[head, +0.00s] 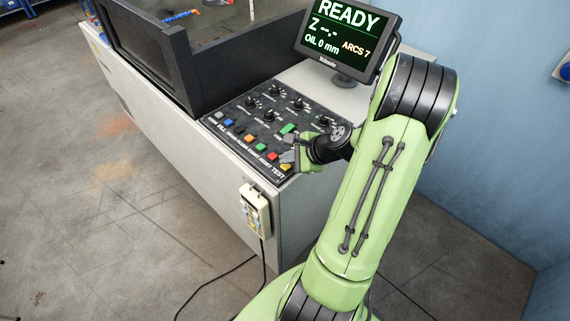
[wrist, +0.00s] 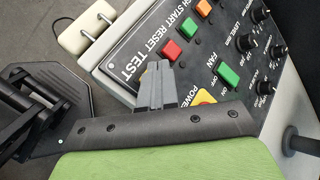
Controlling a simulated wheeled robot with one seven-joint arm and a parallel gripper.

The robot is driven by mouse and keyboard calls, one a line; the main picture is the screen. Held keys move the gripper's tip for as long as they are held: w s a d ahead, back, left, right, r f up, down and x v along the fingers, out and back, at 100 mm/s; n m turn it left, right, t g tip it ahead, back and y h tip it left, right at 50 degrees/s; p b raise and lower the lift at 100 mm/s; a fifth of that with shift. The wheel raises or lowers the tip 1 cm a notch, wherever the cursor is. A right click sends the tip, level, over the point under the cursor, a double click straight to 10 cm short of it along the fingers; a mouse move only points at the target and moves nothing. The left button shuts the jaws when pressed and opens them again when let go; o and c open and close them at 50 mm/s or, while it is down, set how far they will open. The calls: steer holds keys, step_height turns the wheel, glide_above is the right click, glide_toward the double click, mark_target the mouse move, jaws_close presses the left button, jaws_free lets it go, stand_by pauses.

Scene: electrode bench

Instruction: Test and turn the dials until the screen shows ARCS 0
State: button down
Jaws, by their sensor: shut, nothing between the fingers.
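The screen (head: 344,35) in the head view reads READY, Z --.-, OIL 0 mm and ARCS 7. Several black dials (head: 274,90) stand in rows on the dark control panel (head: 222,112); some also show at the right of the wrist view (wrist: 247,42). The word TEST is printed at the panel's near end. The fingers hide part of the panel; contact cannot be told.
A green FAN button (wrist: 229,75) and a partly hidden yellow-backed POWER control (wrist: 208,97) are near my gripper. A dark-framed tank (head: 185,60) stands behind the panel. A beige pendant (head: 255,210) hangs on the cabinet front with a cable.

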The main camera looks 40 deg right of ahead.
mark_target(288, 167)
steer(key=shift+f+b, duration=0.3)
steer(key=shift+f, duration=0.2)
stand_by(0.3)
steer(key=shift+r, duration=0.1)
steer(key=shift+r+p, duration=0.9)
steer(key=shift+p, duration=0.05)
step_height(288, 167, up, 6)
steer(key=p, duration=0.6)
